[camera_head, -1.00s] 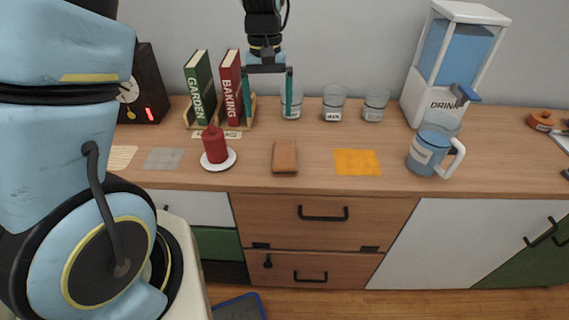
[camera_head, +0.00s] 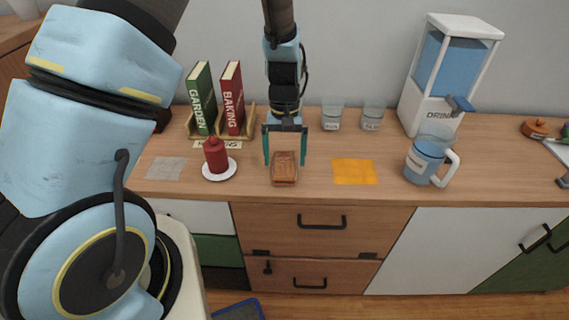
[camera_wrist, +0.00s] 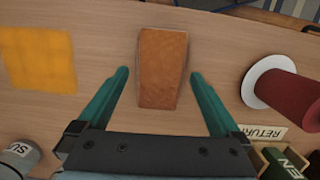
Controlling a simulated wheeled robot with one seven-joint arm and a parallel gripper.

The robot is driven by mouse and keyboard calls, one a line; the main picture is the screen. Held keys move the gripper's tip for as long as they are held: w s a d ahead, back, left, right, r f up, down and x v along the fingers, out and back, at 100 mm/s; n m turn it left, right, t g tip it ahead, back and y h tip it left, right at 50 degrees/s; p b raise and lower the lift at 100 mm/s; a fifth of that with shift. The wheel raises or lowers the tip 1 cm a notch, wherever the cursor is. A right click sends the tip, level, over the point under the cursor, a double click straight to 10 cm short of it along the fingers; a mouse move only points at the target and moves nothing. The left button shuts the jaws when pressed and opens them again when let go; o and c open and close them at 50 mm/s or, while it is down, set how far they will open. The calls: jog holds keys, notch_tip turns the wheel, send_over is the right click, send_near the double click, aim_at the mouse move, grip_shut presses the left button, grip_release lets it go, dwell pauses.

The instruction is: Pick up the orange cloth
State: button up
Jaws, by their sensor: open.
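The orange cloth (camera_head: 354,171) lies flat on the wooden counter, a bright yellow-orange square. It also shows in the wrist view (camera_wrist: 40,59) at the upper left. My gripper (camera_head: 285,163) is open and points down over a brown block-like item (camera_head: 284,176), left of the cloth in the head view. In the wrist view, the brown item (camera_wrist: 162,66) lies between and just beyond the two green fingertips (camera_wrist: 159,74). Nothing is held. The cloth is outside the fingers and apart from them.
A red candle (camera_head: 216,155) on a white plate stands left of my gripper. Books (camera_head: 232,98) in a wooden holder are behind it. Glasses (camera_head: 332,117) stand at the back. A blue mug (camera_head: 424,160) and drink dispenser (camera_head: 447,75) are to the right. The counter around the cloth is clear.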

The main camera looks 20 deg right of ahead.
aim_at(284, 164)
jog(key=shift+s+f, duration=0.1)
jog(key=shift+f, duration=0.55)
jog(key=shift+c, duration=0.2)
jog(key=c, duration=1.1)
jog(key=shift+r, duration=0.1)
jog(key=shift+c, duration=0.2)
notch_tip(284, 164, up, 10)
jog(key=b, duration=0.2)
jog(key=o, duration=0.8)
jog(key=c, duration=0.6)
jog(key=shift+a, duration=0.1)
jog(key=shift+c, duration=0.2)
